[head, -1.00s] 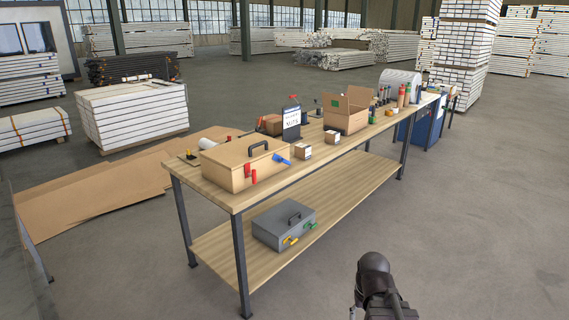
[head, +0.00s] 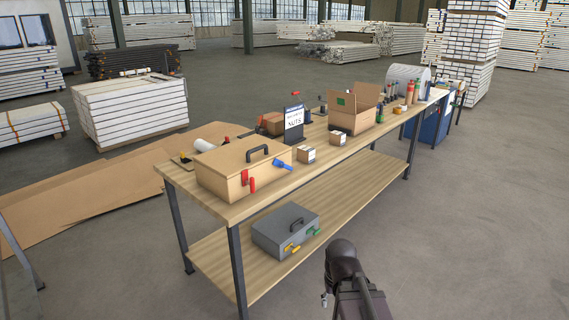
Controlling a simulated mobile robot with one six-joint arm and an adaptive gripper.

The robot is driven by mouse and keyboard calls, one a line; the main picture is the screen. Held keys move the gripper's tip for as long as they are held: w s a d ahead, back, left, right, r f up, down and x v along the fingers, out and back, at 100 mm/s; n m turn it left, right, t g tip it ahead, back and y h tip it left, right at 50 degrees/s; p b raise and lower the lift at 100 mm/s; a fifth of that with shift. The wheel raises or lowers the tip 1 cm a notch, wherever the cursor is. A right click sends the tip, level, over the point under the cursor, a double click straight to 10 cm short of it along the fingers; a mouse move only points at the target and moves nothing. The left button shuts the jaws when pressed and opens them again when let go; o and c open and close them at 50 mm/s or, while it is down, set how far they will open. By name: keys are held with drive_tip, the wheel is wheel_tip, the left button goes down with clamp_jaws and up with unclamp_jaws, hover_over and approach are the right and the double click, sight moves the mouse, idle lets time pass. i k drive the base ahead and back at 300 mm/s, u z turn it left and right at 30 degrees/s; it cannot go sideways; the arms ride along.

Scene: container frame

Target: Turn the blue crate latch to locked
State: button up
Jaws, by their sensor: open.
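A tan wooden crate (head: 232,172) with a black top handle stands on the near left end of the workbench. On its front face are a red latch (head: 247,181) and, to the right, a blue latch (head: 283,164). The blue latch's lever slants, with its free end pointing out to the right and slightly down. The red latch's lever hangs down. My dark arm (head: 345,275) shows at the bottom, well in front of the bench and apart from the crate. I cannot make out my gripper's fingers.
A grey case (head: 287,230) with yellow and green latches lies on the workbench's (head: 225,210) lower shelf. Small boxes (head: 306,155), a sign (head: 293,122) and an open carton (head: 352,112) stand farther along the top. The floor in front is clear.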

sight(279, 162)
drive_tip(key=z, duration=0.1)
drive_tip(key=i, duration=1.35)
drive_tip(key=z, duration=0.65)
